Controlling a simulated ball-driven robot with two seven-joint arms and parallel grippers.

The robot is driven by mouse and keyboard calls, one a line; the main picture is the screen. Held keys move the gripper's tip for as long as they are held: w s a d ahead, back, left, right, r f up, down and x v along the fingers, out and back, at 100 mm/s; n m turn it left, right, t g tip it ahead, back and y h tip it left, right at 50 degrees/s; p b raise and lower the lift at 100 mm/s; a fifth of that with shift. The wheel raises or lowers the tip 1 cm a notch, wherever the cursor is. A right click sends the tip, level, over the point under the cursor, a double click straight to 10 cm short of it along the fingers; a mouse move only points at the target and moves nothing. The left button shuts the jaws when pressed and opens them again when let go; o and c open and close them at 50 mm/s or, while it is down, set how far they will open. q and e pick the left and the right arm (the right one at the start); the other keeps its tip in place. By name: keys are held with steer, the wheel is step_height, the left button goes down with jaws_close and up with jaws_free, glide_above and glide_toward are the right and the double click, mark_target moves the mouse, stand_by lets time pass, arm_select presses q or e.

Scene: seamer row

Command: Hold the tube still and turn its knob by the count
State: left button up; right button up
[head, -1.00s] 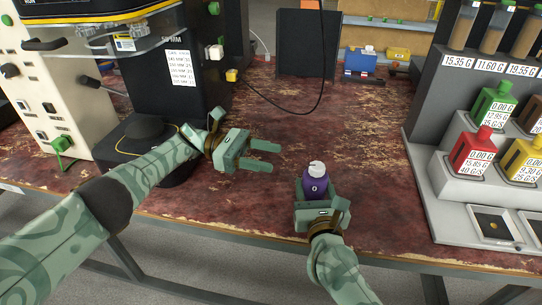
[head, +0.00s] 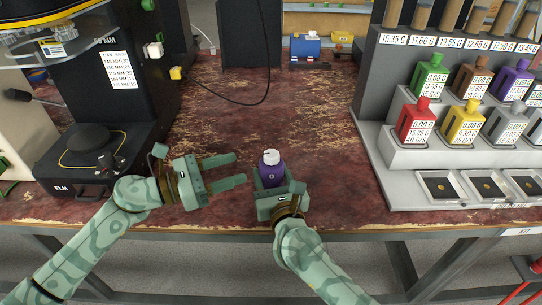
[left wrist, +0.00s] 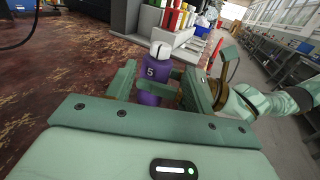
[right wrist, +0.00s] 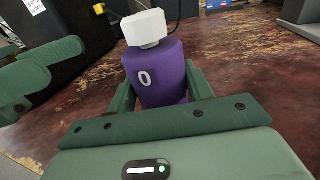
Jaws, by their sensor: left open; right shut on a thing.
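The purple tube (head: 271,174) stands upright near the bench's front edge, with a white knob (head: 271,157) on top. In the right wrist view the tube (right wrist: 160,75) bears a "0" and its white knob (right wrist: 146,28) sits above. My right gripper (head: 281,186) is shut on the tube's body from the front. My left gripper (head: 240,170) is open, left of the tube, its fingers pointing toward it with a small gap in the head view. The tube's base is partly hidden by my right gripper.
A stepped rack (head: 385,180) with coloured dispensers stands at right. A dark machine with a round black base (head: 90,150) is at left. A blue box (head: 305,45) and a yellow box (head: 342,37) are at the back. The bench (head: 300,110) behind the tube is mostly clear.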

mark_target(264, 159)
arm_select(q)
steer(key=x, duration=1)
steer(key=shift+d, duration=0.1)
steer(key=c, duration=1)
